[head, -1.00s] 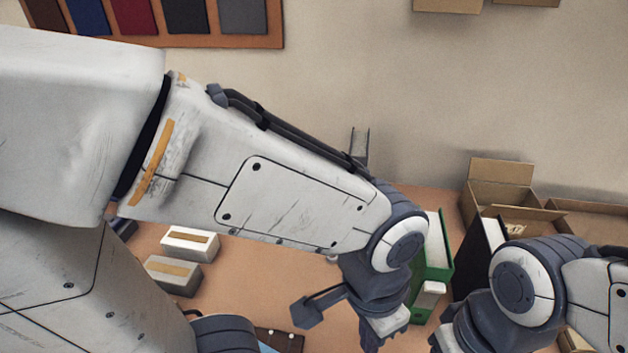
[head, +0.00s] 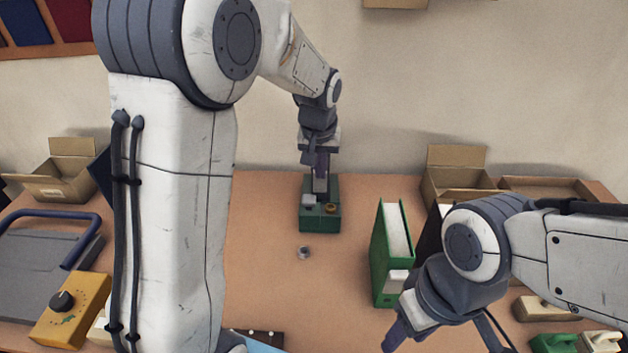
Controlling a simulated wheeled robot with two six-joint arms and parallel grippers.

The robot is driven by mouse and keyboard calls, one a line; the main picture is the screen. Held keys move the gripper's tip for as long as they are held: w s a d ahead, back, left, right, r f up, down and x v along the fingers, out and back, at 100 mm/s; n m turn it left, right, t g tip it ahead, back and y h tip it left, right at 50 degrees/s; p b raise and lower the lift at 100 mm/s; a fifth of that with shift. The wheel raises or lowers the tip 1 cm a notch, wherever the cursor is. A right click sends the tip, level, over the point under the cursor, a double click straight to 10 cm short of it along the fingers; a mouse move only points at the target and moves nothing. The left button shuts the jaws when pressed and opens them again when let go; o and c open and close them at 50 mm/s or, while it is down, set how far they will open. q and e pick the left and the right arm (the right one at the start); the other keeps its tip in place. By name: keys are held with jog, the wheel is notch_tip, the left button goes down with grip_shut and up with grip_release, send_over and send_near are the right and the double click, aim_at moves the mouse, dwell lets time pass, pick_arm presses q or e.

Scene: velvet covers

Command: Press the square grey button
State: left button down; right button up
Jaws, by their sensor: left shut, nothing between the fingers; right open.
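A green button box (head: 320,221) stands at the back middle of the table in the head view. The square grey button (head: 309,201) is on its top, on the left. A round orange-yellow button (head: 331,208) is beside it on the right. My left gripper (head: 320,187) is shut and empty, pointing down over the back part of the box, behind the two buttons. Whether its tips touch the box I cannot tell. My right gripper (head: 402,330) is open, low at the front right, away from the box and partly cut off by the frame's edge.
A green binder (head: 383,265) stands right of the button box. A small grey metal piece (head: 304,252) lies in front of it. Cardboard boxes (head: 455,181) are at the back right. A yellow box with a knob (head: 84,315) is at left. My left arm hides the left-middle table.

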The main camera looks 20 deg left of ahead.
pick_arm(q)
jog(key=shift+n, duration=0.6)
jog(key=w+a, duration=0.1)
jog(key=a, duration=0.1)
jog(key=w+a, duration=0.2)
jog(key=shift+a+f, duration=0.1)
jog(key=p, duration=0.3)
send_near(309, 199)
jog(key=x, duration=0.5)
jog(key=shift+w, duration=0.2)
jog(key=shift+f, duration=0.7)
jog(key=shift+f, duration=0.1)
